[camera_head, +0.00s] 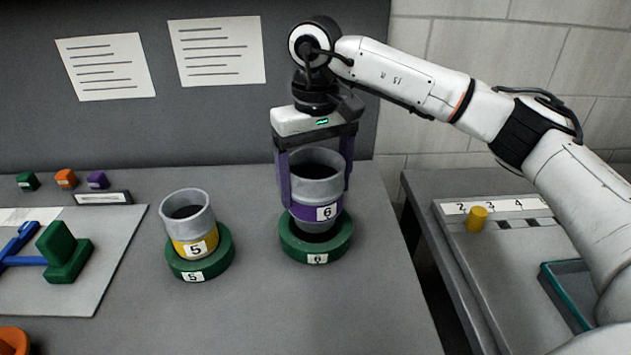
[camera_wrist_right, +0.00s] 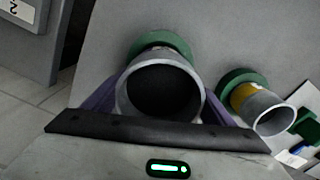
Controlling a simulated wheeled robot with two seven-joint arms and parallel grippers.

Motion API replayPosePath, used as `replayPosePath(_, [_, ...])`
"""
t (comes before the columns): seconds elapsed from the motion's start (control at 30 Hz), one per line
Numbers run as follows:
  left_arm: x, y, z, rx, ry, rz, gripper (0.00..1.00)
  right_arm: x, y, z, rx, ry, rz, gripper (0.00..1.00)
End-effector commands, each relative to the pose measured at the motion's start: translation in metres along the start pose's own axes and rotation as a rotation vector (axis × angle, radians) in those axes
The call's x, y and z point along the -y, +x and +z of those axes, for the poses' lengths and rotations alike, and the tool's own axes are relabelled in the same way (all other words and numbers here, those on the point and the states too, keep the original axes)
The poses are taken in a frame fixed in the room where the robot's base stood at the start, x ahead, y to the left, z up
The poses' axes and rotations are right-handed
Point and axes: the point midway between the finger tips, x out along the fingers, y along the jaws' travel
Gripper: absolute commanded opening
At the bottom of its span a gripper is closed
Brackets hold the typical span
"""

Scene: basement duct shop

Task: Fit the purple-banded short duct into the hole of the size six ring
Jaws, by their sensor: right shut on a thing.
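The purple-banded short duct (camera_head: 317,208) is grey with a label 6 on its band. My right gripper (camera_head: 317,200) is shut on it, with one purple finger on each side. The duct is upright over the green size six ring (camera_head: 318,248), labelled 6. Its lower end is at the ring's hole, with dark opening showing around its front; I cannot tell how far it is inside. In the right wrist view I look into the duct's open top (camera_wrist_right: 160,91), with part of the green ring (camera_wrist_right: 172,42) behind it. My left gripper is not in view.
A yellow-banded duct (camera_head: 195,239) labelled 5 stands in a green ring (camera_head: 201,266) labelled 5, to the left. A board (camera_head: 62,290) with blue and green parts lies further left. Small coloured blocks (camera_head: 66,179) sit behind. A side table (camera_head: 470,260) stands right across a gap.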

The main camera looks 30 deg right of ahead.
Motion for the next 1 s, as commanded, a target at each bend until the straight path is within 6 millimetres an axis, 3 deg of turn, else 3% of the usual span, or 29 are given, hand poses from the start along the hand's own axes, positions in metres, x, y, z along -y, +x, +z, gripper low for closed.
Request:
replayPosePath(0.53, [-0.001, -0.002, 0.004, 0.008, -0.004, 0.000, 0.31, 0.000, 0.000, 0.002, -0.001, 0.000, -0.001, 0.48])
replayPosePath(1.0, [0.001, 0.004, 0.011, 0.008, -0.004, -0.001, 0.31, 0.000, 0.014, 0.002, -0.001, 0.000, 0.000, 0.48])
